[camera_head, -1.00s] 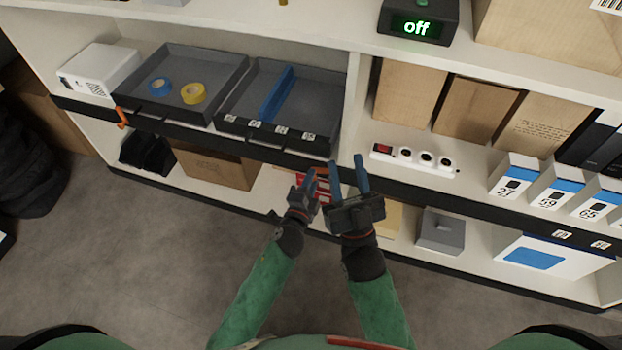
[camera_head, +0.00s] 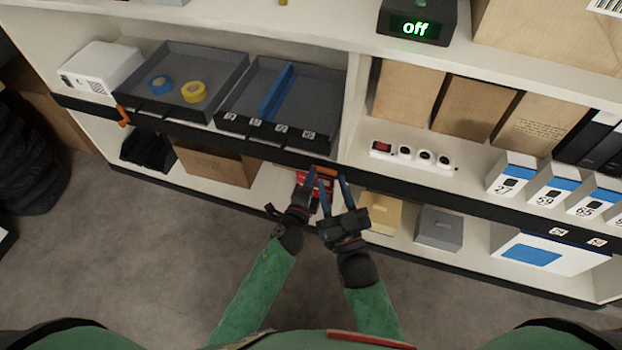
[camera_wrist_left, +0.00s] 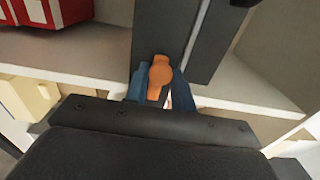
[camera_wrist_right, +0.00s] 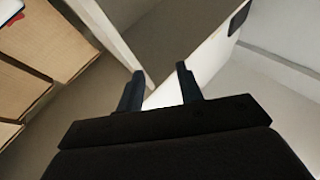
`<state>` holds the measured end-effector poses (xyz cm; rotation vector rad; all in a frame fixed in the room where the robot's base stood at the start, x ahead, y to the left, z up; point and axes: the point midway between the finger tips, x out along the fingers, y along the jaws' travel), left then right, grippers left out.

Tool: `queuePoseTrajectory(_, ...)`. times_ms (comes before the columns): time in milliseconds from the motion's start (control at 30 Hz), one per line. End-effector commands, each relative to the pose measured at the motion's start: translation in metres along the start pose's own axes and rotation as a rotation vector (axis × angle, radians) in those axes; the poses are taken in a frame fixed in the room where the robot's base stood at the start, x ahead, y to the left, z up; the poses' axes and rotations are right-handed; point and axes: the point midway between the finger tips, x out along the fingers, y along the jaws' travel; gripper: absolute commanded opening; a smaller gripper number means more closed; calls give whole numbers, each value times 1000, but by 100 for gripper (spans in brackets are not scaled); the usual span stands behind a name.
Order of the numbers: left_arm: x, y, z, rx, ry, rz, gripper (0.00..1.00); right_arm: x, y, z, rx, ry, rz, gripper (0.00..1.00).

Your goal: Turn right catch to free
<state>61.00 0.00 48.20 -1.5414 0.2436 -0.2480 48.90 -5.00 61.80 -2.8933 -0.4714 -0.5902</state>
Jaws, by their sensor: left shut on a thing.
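The right catch (camera_head: 325,171) is a small orange tab on the shelf's dark front rail, below the tray with the blue divider. In the left wrist view the catch (camera_wrist_left: 162,74) sits between my left gripper's blue fingers, its round end up and its narrow end down between them. My left gripper (camera_head: 313,188) is shut on it; the fingers partly overlap the red item behind in the head view. My right gripper (camera_head: 334,188) is open and empty just beside the left one. Another orange catch (camera_head: 123,116) is at the rail's left end.
A grey tray (camera_head: 235,82) with blue and yellow tape rolls stands beside the divider tray (camera_head: 335,110). A red item (camera_head: 310,181), a tan box (camera_head: 381,214) and a grey box (camera_head: 439,229) are on the lower shelf. A display (camera_head: 415,27) reads "off".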

Motion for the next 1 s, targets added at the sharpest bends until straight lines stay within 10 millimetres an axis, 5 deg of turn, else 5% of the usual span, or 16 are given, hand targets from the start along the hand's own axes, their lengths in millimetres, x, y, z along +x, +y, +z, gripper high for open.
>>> queuePoseTrajectory(67,0,0,-1,-1,2,0,2,0,0,0,0,0,0,36)
queuePoseTrajectory(100,0,0,-1,-1,2,0,29,0,0,0,0,0,0,36)
queuePoseTrajectory(200,0,0,-1,-1,2,0,46,0,0,-1,0,1,1,36)
queuePoseTrajectory(567,-4,1,-1,-1,1,1,46,0,0,-1,-1,2,0,36)
queuePoseTrajectory(1000,-57,1,-1,-2,1,1,46,5,-1,-16,-8,61,-6,36)
